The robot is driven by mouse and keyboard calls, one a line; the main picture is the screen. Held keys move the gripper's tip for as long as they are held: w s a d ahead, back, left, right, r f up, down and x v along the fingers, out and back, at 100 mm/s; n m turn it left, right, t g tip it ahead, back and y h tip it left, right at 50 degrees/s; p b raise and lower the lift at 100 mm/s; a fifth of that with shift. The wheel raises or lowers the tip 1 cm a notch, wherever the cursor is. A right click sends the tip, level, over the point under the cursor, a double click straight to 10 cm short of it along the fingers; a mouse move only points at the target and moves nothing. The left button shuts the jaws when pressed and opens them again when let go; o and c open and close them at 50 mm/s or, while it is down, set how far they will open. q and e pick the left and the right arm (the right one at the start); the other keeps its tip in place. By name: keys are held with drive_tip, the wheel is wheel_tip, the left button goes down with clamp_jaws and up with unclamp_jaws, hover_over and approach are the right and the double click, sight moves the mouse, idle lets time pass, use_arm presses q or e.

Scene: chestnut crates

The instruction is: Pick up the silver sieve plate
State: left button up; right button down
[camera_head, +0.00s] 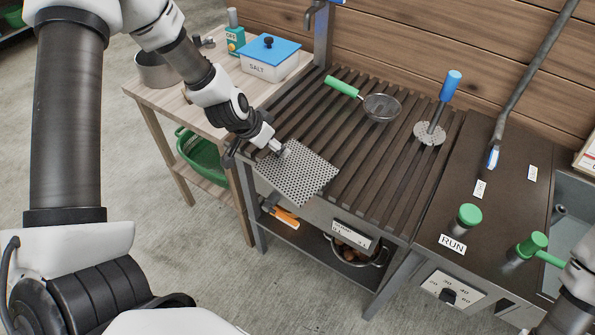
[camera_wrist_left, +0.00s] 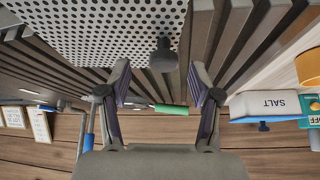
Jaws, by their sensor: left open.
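The silver sieve plate (camera_head: 310,178) is a square sheet full of small holes, at the front left of the dark slatted rack (camera_head: 345,205). Its near corner reaches over the rack's front edge. A grey knob (camera_wrist_left: 163,55) stands up from the plate, which fills the top of the left wrist view (camera_wrist_left: 95,30). My left gripper (camera_head: 279,147) is at the plate's left part, by the knob. In the left wrist view its two fingers (camera_wrist_left: 162,88) are spread, with the knob just beyond the tips and not gripped. My right gripper is out of view.
A green-handled strainer (camera_head: 381,107) and a blue-handled perforated disc (camera_head: 430,133) lie farther back on the rack. A salt box (camera_head: 268,66) stands on the wooden side table (camera_head: 190,105). A dark panel with a green button (camera_head: 468,213) is at right.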

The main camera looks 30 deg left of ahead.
use_arm(q)
drive_tip(key=b+x, duration=0.1)
drive_tip(key=x, duration=0.3)
drive_tip(key=shift+a, duration=0.15)
drive_tip(key=shift+w, duration=0.15)
drive_tip(key=shift+r, duration=0.2)
drive_tip(key=shift+s, duration=0.25)
drive_tip(key=shift+c, duration=0.9)
clamp_jaws()
drive_tip(key=shift+w+r, duration=0.1)
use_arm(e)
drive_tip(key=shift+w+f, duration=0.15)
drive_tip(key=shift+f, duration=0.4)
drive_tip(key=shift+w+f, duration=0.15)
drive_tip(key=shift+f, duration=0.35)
use_arm(q)
drive_tip(key=shift+r, duration=0.1)
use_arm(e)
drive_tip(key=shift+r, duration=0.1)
